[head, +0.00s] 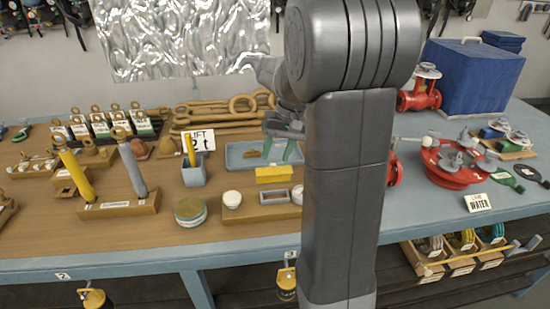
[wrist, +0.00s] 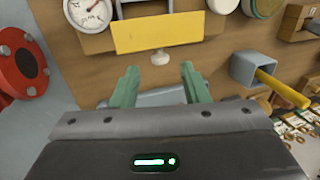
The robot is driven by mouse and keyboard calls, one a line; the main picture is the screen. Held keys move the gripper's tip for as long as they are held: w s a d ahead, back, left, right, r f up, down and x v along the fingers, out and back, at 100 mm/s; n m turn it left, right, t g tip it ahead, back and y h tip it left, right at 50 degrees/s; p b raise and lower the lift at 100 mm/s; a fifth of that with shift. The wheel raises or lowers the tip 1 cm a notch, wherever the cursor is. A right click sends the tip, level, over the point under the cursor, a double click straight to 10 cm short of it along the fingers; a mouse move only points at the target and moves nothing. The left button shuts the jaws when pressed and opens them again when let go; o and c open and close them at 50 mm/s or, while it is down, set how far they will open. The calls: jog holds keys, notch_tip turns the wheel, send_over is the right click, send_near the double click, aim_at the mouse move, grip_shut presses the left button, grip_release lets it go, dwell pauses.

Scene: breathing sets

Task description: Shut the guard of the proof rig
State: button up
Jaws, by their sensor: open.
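The proof rig is a wooden base (head: 262,213) with a grey rectangular frame (head: 275,195) and a pale dial gauge (wrist: 88,14). Its guard appears to be the yellow panel (head: 274,174), standing raised at the back of the frame and leaving it uncovered. In the wrist view the yellow panel (wrist: 157,32) is broad, with a white knob (wrist: 160,58) at its near edge. My gripper (wrist: 159,82) is open and empty, its green fingers apart just short of the knob. In the head view my gripper (head: 281,151) is behind the panel, partly hidden by my arm.
A blue-grey tray (head: 234,163) lies beneath and beside my gripper. A blue cup (head: 194,176) with a yellow rod stands to the left. A red flanged part (wrist: 20,62) is at left in the wrist view. Round discs (head: 188,210) lie left of the rig.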

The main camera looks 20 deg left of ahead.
jog(key=shift+x, duration=1.35)
grip_shut()
